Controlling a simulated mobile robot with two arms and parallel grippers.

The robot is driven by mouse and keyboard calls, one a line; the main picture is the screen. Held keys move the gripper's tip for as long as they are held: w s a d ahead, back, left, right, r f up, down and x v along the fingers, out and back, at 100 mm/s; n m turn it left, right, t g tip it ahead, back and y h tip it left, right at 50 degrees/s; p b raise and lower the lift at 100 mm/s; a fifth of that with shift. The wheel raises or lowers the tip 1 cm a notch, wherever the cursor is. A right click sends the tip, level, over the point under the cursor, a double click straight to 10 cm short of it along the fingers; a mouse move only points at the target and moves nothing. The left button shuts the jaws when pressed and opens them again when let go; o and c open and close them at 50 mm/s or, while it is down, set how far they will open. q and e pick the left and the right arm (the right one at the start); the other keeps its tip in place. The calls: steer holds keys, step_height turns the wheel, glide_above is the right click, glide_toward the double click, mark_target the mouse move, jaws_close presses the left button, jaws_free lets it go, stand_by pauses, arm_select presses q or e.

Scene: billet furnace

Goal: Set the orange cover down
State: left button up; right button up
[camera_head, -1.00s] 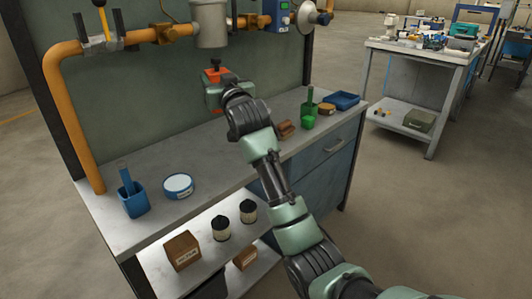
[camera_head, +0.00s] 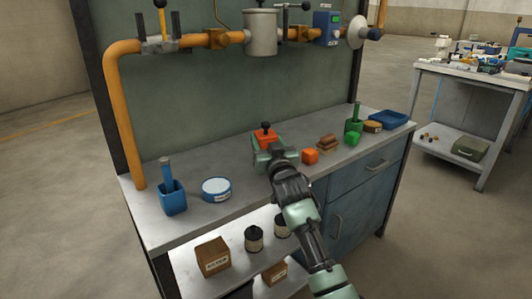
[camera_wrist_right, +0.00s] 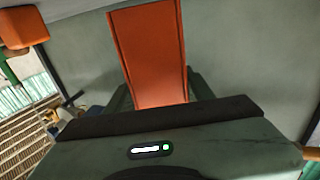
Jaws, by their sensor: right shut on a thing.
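The orange cover (camera_head: 264,133) has a dark knob on top and shows just above my right gripper (camera_head: 268,150) in the head view. My right gripper is shut on it, low over the middle of the bench top. The gripper hides the cover's lower part, so I cannot tell whether it touches the bench. In the right wrist view the orange cover (camera_wrist_right: 148,50) is a long orange face rising from the jaws. My left gripper is not in view.
The grey bench (camera_head: 235,212) has bare surface in front of the gripper. An orange block (camera_head: 310,156) sits just right of the gripper. A blue-white tin (camera_head: 216,189) and a blue holder (camera_head: 173,198) stand left. A pot (camera_head: 261,35) hangs on the pipe above.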

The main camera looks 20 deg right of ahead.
step_height(320, 180, down, 3)
steer(key=shift+f, duration=0.1)
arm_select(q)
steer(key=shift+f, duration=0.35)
arm_select(e)
steer(key=o, duration=1.6)
steer(key=shift+c, duration=0.2)
steer(key=s, duration=0.3)
steer(key=s+p, duration=0.1)
steer(key=s, duration=0.3)
steer(key=shift+a+f, duration=0.15)
steer(key=shift+f, duration=0.05)
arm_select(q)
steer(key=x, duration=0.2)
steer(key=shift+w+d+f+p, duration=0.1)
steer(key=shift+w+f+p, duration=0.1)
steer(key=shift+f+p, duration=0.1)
arm_select(e)
steer(key=s, duration=0.5)
steer(key=shift+a+f, duration=0.1)
steer(key=shift+f, duration=0.1)
